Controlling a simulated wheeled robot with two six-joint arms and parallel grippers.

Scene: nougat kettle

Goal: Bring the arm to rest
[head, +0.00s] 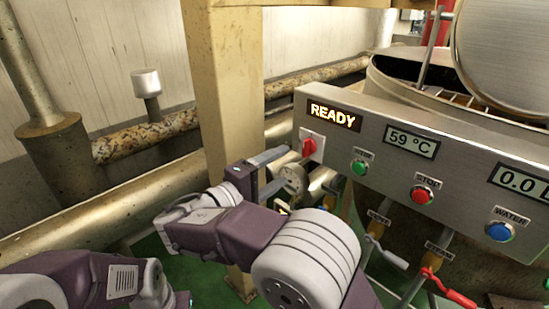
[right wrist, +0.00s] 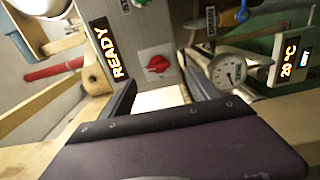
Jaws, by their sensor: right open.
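My right gripper (head: 287,167) is open and empty in the head view, at the left end of the metal control panel (head: 385,110). Its two fingers point toward the red rotary knob (head: 309,147) on a white plate. In the right wrist view the open fingers (right wrist: 160,72) frame the area just below the red knob (right wrist: 157,63), with nothing held between them. Whether a finger touches the panel is hard to tell. Part of my left arm (head: 85,280) shows at the lower left; its gripper is not visible.
The panel has a lit READY display (head: 334,115), a green button (head: 358,168), a red button (head: 421,194) and a blue button (head: 499,232). A beige post (head: 228,90) stands behind my right arm. A round gauge (right wrist: 227,71) and red-handled valve (head: 450,288) are close by.

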